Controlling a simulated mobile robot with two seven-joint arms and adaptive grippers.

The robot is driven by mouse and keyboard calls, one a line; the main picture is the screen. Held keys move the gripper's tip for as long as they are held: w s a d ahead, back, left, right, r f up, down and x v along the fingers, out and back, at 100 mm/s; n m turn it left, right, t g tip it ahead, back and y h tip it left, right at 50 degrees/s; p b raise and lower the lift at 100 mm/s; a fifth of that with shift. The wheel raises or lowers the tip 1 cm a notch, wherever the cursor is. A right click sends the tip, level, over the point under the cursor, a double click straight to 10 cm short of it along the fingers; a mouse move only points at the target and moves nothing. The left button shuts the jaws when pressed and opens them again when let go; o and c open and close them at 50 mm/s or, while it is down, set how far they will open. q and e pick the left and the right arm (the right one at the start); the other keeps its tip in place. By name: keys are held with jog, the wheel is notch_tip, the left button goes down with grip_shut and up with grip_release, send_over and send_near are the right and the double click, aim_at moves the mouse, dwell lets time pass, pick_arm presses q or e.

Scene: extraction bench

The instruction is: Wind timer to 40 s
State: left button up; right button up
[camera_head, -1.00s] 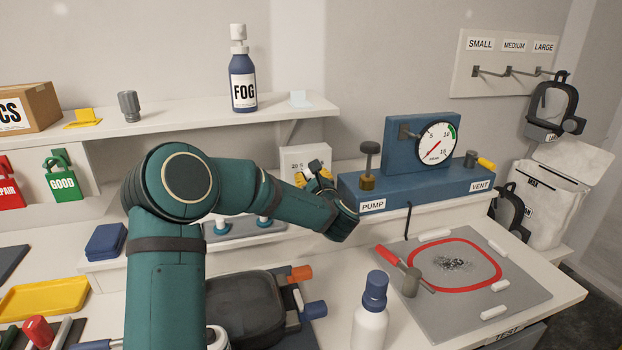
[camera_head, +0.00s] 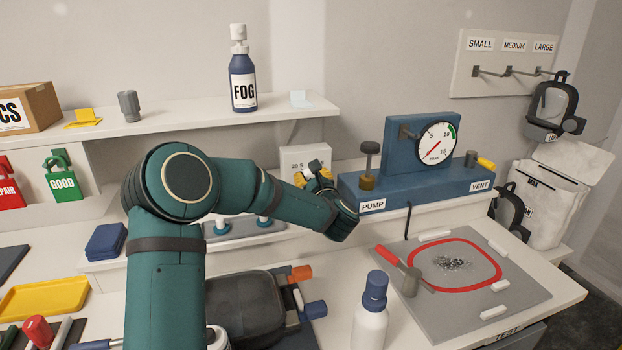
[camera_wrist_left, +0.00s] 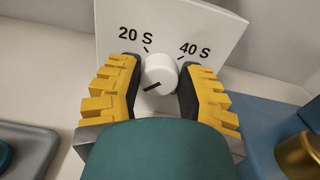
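The timer is a white upright panel (camera_wrist_left: 225,35) with "20 S" and "40 S" printed beside tick marks. It also shows in the head view (camera_head: 296,154), partly behind my left gripper. Its round white knob (camera_wrist_left: 161,72) has a dark pointer line directed to the lower left, away from both ticks. My left gripper (camera_wrist_left: 160,78), yellow with dark pads, has one finger on each side of the knob, with the pads appearing to touch it. In the head view my left gripper (camera_head: 314,178) is at the panel's front; the knob cannot be made out there. My right gripper is out of view.
A blue pump unit (camera_head: 420,185) with a gauge (camera_head: 437,143) stands just right of my left gripper. A shelf with a FOG bottle (camera_head: 243,82) is above. A white bottle (camera_head: 370,325) and a grey board (camera_head: 460,315) with a red ring are in front.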

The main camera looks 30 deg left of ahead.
pick_arm(q)
jog(key=o, duration=0.3)
jog(key=shift+o, duration=0.2)
jog(key=shift+d, duration=0.1)
jog(key=v, duration=0.7)
jog(key=shift+s+d, duration=0.15)
